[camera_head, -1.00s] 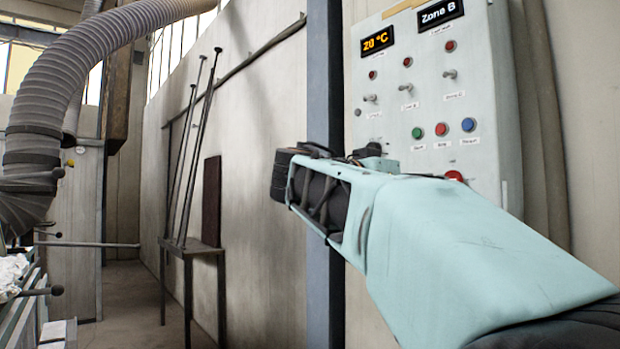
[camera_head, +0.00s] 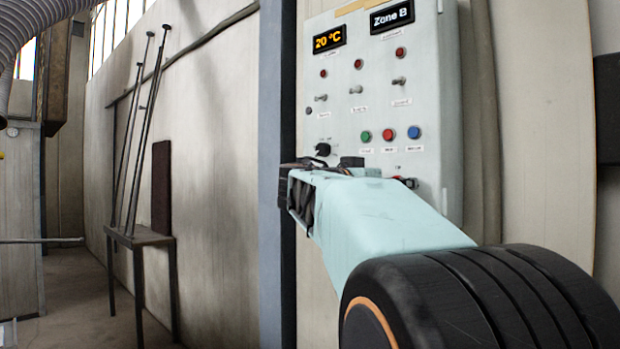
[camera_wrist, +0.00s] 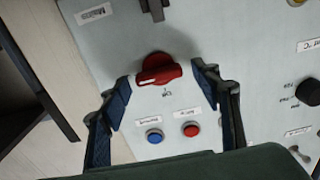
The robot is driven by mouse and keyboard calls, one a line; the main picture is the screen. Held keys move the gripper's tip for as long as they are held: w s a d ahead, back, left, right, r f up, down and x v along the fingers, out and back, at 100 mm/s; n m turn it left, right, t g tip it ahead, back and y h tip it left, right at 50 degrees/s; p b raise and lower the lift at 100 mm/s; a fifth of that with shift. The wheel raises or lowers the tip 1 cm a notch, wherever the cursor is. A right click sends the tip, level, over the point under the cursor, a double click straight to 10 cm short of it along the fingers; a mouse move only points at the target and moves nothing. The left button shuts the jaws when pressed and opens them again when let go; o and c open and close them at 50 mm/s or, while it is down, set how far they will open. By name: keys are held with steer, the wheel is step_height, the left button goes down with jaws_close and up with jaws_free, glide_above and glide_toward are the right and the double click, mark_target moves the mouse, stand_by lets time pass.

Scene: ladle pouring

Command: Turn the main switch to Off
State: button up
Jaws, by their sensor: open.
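The main switch is a red rotary knob (camera_wrist: 158,70) on the pale control panel (camera_wrist: 110,45). In the wrist view its handle lies roughly crosswise, with a white mark toward its left end and a small label just below. My gripper (camera_wrist: 163,83) is open, with one finger on each side of the knob. I cannot tell whether the fingers touch it. In the head view, part of a red knob (camera_head: 405,182) shows behind my arm low on the panel (camera_head: 375,130), and my gripper (camera_head: 286,184) is seen from behind; its fingertips are hidden.
A blue button (camera_wrist: 154,136) and a red button (camera_wrist: 191,129) sit below the knob in the wrist view. A black knob (camera_wrist: 308,91) is at the right. A narrow stand with rods (camera_head: 142,238) stands left of the panel, past a blue-grey post (camera_head: 271,180).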

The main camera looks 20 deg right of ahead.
steer(key=shift+c, duration=0.3)
steer(key=c, duration=1.1)
steer(key=shift+w+a+f+n+b, duration=0.1)
steer(key=shift+w+n+b, duration=0.05)
steer(key=shift+n, duration=4.35)
steer(key=shift+w+f+n+b, duration=0.1)
steer(key=shift+n+b, duration=0.05)
steer(key=shift+n, duration=4.35)
